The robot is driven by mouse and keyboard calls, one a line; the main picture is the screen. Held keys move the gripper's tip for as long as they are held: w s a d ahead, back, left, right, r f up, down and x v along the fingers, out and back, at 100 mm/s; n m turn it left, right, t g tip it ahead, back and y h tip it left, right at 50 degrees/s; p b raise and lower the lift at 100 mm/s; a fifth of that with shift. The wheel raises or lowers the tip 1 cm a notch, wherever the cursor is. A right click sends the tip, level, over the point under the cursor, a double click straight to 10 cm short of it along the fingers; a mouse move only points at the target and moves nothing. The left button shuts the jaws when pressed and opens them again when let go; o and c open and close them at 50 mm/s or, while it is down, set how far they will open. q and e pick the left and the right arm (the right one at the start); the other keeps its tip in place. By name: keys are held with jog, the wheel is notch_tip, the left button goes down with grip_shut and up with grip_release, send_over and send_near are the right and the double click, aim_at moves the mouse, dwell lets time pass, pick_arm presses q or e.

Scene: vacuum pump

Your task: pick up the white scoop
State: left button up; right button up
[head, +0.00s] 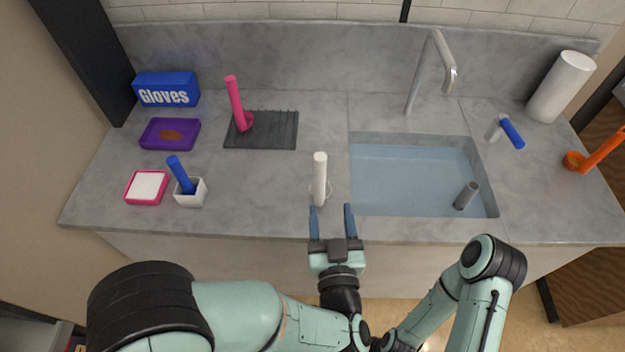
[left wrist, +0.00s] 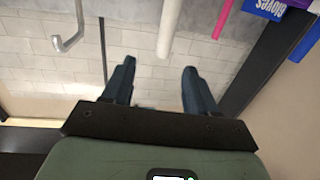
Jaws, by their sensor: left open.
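The white scoop (head: 320,180) stands on the grey counter just left of the sink, its thick white handle pointing up and its small bowl at the base. In the left wrist view, a white handle (left wrist: 169,25) hangs in from the top edge, between and beyond the fingertips; its lower part is out of view. My left gripper (head: 332,208) is open and empty at the counter's front edge, its two blue fingers pointing toward the scoop. The fingers also show in the left wrist view (left wrist: 158,75). My right gripper is not visible; only part of that arm shows.
A white pot (head: 191,198) with a blue tool, a pink tray (head: 133,199) and a pink scoop (head: 237,105) on a dark mat (head: 275,130) stand left. The counter between is clear.

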aim_at(321, 169)
pick_arm(q)
jog(key=w, duration=0.2)
jog(key=w+a, duration=0.1)
jog(key=w, duration=0.4)
jog(key=shift+w+a+r, duration=0.15)
jog(key=shift+w+r, duration=0.05)
jog(key=shift+w, duration=0.15)
jog(key=shift+w+a+p, duration=0.15)
jog(key=shift+w+a, duration=0.05)
jog(key=shift+w, duration=0.65)
jog(key=shift+w+a+p, duration=0.15)
jog(key=shift+w, duration=0.75)
jog(key=shift+w+a+p, duration=0.15)
jog(key=shift+w+a, duration=0.05)
jog(key=shift+w, duration=0.65)
grip_shut()
